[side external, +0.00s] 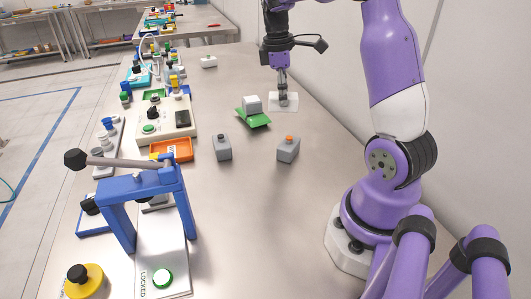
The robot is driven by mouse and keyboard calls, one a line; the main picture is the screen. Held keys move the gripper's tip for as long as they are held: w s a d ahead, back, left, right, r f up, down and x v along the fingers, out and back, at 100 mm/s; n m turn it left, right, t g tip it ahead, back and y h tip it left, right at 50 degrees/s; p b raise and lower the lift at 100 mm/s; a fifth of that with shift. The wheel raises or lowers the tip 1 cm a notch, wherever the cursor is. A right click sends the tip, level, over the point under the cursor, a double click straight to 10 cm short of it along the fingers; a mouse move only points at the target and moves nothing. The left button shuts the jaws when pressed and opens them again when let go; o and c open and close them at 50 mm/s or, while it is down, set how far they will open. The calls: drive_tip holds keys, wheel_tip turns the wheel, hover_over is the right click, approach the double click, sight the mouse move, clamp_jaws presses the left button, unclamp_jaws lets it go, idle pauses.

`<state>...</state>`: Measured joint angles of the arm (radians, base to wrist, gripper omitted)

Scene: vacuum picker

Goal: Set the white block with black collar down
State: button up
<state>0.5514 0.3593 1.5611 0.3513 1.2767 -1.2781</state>
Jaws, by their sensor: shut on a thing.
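My gripper (283,93) points down at the far right part of the table, over a flat white pad (292,107). It is shut on a small pale piece at its fingertips, which I take to be the white block with black collar. The fingers hide most of this piece, and its collar cannot be made out. I cannot tell whether its underside touches the pad or hangs just above it.
A green tray (259,121) with a grey-white block (252,103) lies left of my gripper. Two grey blocks (222,149) (288,149) stand nearer. A white block with a dark top (209,62) stands farther back. Fixtures line the left edge; the near middle is clear.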

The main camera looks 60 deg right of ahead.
wheel_tip(320, 180, up, 4)
drive_tip(key=shift+w+a+r, duration=0.1)
drive_tip(key=shift+a+r, duration=0.05)
drive_tip(key=w+a+n, duration=0.2)
drive_tip(key=a+n, duration=0.1)
drive_tip(key=a, duration=2)
drive_tip(key=s+a+n, duration=0.1)
drive_tip(key=s+a, duration=1.1)
drive_tip(key=a, duration=0.2)
drive_tip(key=f, duration=1.5)
drive_tip(key=shift+s+a+f, duration=0.2)
drive_tip(key=shift+a, duration=0.1)
drive_tip(key=shift+f, duration=0.1)
drive_tip(key=o, duration=1.2)
